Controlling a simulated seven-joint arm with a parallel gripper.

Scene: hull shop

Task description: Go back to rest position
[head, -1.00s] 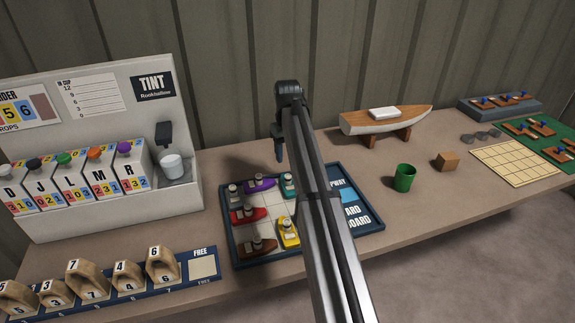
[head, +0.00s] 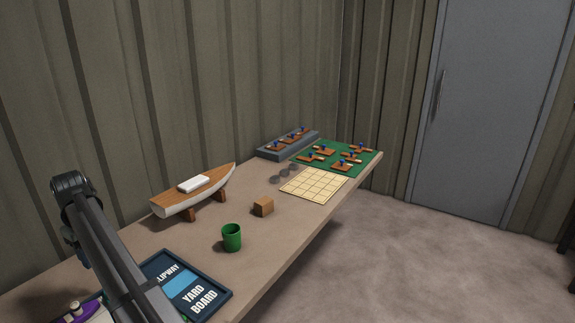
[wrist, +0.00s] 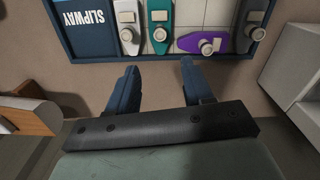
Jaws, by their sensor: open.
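My gripper (wrist: 160,78) shows in the wrist view with its two blue fingers apart and nothing between them. It is beside the edge of the yard board (wrist: 92,42), outside the rim as seen there. A white-and-grey boat (wrist: 127,14), a teal boat (wrist: 158,14) and a purple boat (wrist: 210,42) sit on the board in front of the fingers. In the head view the yard board (head: 222,292) is cut off at the bottom left, with part of the purple boat (head: 90,318) showing. My arm covers part of the board there, and the fingers cannot be made out.
A model hull on a stand (head: 200,198), a green cup (head: 232,238) and a wooden block (head: 263,207) stand on the bench. Beyond them lie a gridded board (head: 314,184), a green mat (head: 330,150) and a grey tray (head: 268,152). A corrugated wall rises behind.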

